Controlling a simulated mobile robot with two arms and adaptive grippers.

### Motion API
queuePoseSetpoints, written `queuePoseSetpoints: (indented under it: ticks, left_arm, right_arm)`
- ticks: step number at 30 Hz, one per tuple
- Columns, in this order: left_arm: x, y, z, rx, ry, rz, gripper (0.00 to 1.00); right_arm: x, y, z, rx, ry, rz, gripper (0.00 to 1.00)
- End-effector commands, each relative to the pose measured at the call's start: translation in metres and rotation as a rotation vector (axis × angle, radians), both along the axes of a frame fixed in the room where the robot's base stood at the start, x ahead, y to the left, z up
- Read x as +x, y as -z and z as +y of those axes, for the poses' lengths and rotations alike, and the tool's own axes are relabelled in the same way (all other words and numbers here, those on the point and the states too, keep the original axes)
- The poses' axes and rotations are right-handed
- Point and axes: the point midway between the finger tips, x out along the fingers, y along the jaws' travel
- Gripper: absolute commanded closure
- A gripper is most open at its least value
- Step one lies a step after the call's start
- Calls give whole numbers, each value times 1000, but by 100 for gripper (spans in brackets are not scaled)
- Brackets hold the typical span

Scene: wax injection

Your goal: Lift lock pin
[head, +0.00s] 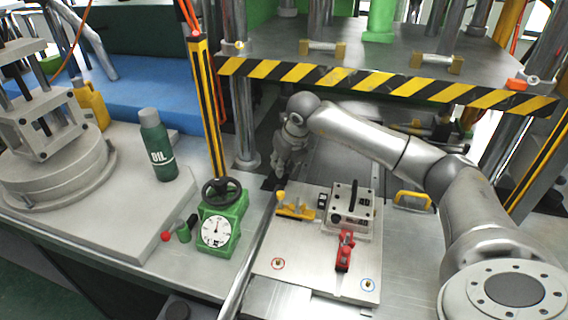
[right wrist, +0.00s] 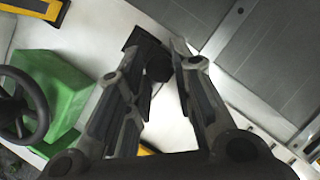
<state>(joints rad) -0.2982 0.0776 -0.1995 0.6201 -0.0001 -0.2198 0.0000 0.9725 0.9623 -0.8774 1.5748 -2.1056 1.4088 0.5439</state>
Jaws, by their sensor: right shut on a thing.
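My right gripper (head: 281,174) points down at the back left corner of the light metal plate (head: 304,274) in the head view. In the right wrist view its fingers (right wrist: 156,46) are closed on a small black piece (right wrist: 157,66), which looks like the lock pin. Only the black top of the piece shows between the fingertips; its lower part is hidden. I cannot tell whether it is seated or raised. My left gripper is not in view.
A green gauge unit with a black handwheel (head: 220,188) stands left of the plate. A yellow clamp (head: 295,208), a metal block (head: 350,205) and a red clamp (head: 345,252) sit on the plate. A striped press platen (head: 380,68) is behind. A green oil bottle (head: 157,147) stands left.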

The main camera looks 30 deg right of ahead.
Motion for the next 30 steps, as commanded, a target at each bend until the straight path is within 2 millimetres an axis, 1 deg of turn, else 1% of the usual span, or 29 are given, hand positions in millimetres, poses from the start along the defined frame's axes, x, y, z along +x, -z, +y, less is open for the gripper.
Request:
queuePoseSetpoints:
  ticks: [6, 12, 20, 21, 25, 30]
  left_arm:
    - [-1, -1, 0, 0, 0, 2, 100]
    - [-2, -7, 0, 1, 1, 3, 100]
    - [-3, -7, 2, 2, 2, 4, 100]
    - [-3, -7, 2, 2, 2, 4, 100]
    - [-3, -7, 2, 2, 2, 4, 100]
    - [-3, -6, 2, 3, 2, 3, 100]
  right_arm:
    - [0, -3, 0, 0, 0, -1, 100]
    - [0, -27, 0, 1, 1, -1, 100]
    - [1, -29, 0, 1, 1, -5, 100]
    - [1, -29, 0, 1, 1, -6, 72]
    - [1, -28, 0, 0, 1, -5, 56]
    - [0, -27, 0, 0, 0, -2, 55]
